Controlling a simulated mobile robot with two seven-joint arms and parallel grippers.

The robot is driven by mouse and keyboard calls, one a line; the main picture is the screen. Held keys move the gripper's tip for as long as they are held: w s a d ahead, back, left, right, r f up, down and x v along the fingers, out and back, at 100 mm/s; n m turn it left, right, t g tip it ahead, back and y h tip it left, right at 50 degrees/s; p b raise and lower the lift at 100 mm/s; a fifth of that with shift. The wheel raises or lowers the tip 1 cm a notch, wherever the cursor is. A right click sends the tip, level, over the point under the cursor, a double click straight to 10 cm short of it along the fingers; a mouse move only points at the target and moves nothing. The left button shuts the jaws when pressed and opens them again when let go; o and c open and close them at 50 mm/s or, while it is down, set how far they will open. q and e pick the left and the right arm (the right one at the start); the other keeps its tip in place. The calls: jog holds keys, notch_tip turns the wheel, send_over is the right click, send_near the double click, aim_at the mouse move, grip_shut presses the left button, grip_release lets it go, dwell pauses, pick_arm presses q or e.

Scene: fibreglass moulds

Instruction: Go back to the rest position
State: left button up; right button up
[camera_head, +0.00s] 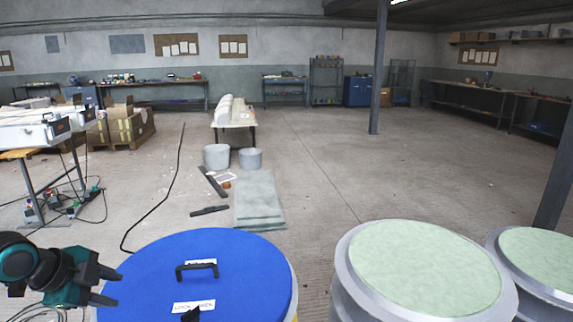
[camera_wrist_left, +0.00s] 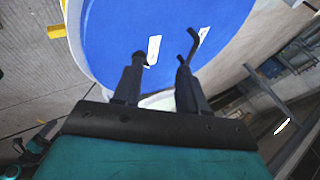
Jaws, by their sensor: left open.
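My left gripper (camera_head: 108,284) is at the lower left of the head view, teal with dark fingers. Its two fingers are apart, with nothing between them, beside the left rim of a drum with a blue lid (camera_head: 150,262). The lid has a black handle (camera_head: 197,268) and white labels. In the left wrist view, the open gripper (camera_wrist_left: 160,58) points toward the blue lid (camera_wrist_left: 195,20), and the handle (camera_wrist_left: 189,45) shows near the right finger. My right gripper is not in view.
Two drums with pale green tops (camera_head: 425,268) (camera_head: 540,255) stand to the right. Grey slabs (camera_head: 259,200), buckets (camera_head: 216,156) and a black cable (camera_head: 165,195) lie ahead. A bench (camera_head: 40,135) stands at left, a column (camera_head: 378,70) further back. The floor at centre right is clear.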

pick_arm(q)
jog(key=s+d+f+n+g, duration=0.1)
jog(key=s+d+f+n, duration=0.1)
jog(key=s+d+f, duration=0.6)
jog(key=s+d+f+n+g, duration=0.15)
jog(key=s+d+f, duration=0.3)
jog(key=d, duration=0.55)
jog(key=s+n+y, duration=0.3)
jog(key=s+n, duration=0.8)
jog(key=s, duration=0.3)
jog(key=w+d+f+t+h, duration=0.2)
jog(key=w+f+t, duration=0.4)
jog(key=w+f, duration=0.2)
jog(key=shift+f, duration=0.15)
